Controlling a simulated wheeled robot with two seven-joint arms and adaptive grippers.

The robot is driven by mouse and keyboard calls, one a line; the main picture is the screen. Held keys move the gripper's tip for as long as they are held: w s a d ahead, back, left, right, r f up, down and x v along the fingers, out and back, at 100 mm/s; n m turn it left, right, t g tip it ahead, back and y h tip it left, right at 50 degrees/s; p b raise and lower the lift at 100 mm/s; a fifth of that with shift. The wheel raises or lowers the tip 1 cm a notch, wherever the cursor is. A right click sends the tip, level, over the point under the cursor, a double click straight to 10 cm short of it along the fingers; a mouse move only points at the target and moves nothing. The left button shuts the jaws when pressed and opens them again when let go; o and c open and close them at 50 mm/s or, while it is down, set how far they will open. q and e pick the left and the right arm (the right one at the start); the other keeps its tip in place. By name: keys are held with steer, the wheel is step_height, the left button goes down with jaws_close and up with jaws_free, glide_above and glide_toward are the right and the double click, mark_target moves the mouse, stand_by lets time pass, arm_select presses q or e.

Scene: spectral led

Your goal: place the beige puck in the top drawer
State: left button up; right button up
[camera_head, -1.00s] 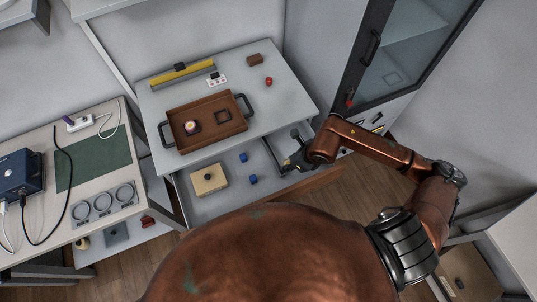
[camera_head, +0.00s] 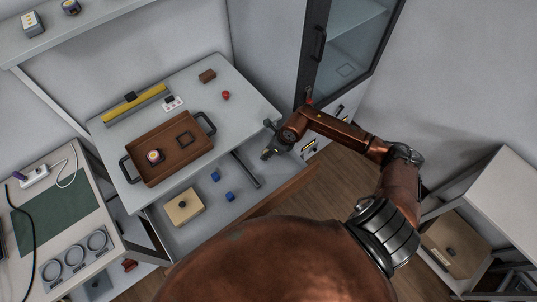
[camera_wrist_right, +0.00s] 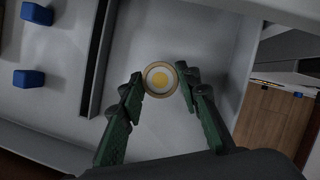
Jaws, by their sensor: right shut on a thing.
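The puck (camera_wrist_right: 160,78), round with a beige rim and a yellow centre, sits between the fingertips of my right gripper (camera_wrist_right: 160,92) in the wrist view. The gripper is shut on it. In the head view my right gripper (camera_head: 268,152) is at the right part of the open drawer (camera_head: 190,233), under the tabletop's right edge. The wrist view shows the pale drawer floor around the puck, right of a dark divider (camera_wrist_right: 97,60). I cannot tell whether the puck touches the floor. My left gripper is not in view.
Left of the divider lie two blue blocks (camera_head: 215,176) (camera_head: 230,196) and a beige block with a dark knob (camera_head: 184,206). A brown tray (camera_head: 150,176) stands on the table (camera_head: 245,112). A glass-door cabinet (camera_head: 345,50) stands behind my right arm.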

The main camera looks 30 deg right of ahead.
steer(key=shift+w+d+f+b, duration=0.15)
steer(key=shift+f+b, duration=0.15)
steer(key=shift+f, duration=1.45)
steer(key=shift+f, duration=0.1)
steer(key=o, duration=1.3)
steer(key=shift+c, duration=0.2)
steer(key=shift+r, duration=0.2)
steer(key=p+v, duration=0.2)
steer(key=v, duration=1)
steer(key=shift+f, duration=0.1)
